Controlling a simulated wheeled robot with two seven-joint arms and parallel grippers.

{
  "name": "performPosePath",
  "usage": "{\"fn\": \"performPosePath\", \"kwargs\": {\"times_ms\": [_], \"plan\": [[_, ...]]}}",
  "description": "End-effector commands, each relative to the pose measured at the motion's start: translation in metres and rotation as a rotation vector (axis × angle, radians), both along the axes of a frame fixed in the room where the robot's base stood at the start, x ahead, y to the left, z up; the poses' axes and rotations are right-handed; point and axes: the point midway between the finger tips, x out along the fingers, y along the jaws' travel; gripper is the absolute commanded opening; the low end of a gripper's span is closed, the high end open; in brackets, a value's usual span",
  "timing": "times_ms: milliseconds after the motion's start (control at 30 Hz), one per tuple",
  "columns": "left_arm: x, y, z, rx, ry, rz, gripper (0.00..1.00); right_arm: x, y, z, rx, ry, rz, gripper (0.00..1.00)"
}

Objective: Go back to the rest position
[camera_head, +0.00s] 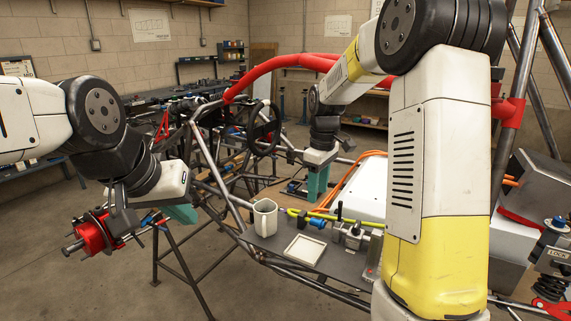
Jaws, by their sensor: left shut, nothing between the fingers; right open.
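My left gripper (180,213) hangs at the left of the tube chassis, its teal fingers shut with nothing seen between them. My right gripper (317,184) reaches over the far middle of the chassis, its teal fingers pointing down. They are open and look empty. The tube chassis (208,152) stands on supports, with a red padded bar (262,72) and a black steering wheel. My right arm covers much of the right side of the view.
Open floor lies at the lower left.

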Motion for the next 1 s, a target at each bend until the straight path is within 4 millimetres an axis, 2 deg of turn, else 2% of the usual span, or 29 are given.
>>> {"fn": "performPosePath", "kwargs": {"times_ms": [33, 200, 400, 600, 700, 833, 1000], "plan": [[0.0, 0.0, 0.0, 0.0, 0.0, 0.0, 0.0, -0.013, -0.002, 0.017, 0.02, -0.032, -0.043, 0.45], [0.0, 0.0, 0.0, 0.0, 0.0, 0.0, 0.0, -0.067, -0.006, 0.063, 0.101, -0.126, -0.236, 0.45], [0.0, 0.0, 0.0, 0.0, 0.0, 0.0, 0.0, -0.137, -0.008, 0.096, 0.208, -0.229, -0.459, 0.45], [0.0, 0.0, 0.0, 0.0, 0.0, 0.0, 0.0, -0.201, -0.007, 0.105, 0.317, -0.316, -0.66, 0.45], [0.0, 0.0, 0.0, 0.0, 0.0, 0.0, 0.0, -0.222, -0.005, 0.103, 0.36, -0.345, -0.733, 0.45], [0.0, 0.0, 0.0, 0.0, 0.0, 0.0, 0.0, -0.238, -0.004, 0.1, 0.393, -0.366, -0.789, 0.45], [0.0, 0.0, 0.0, 0.0, 0.0, 0.0, 0.0, -0.242, -0.004, 0.098, 0.401, -0.371, -0.805, 0.45]]}}
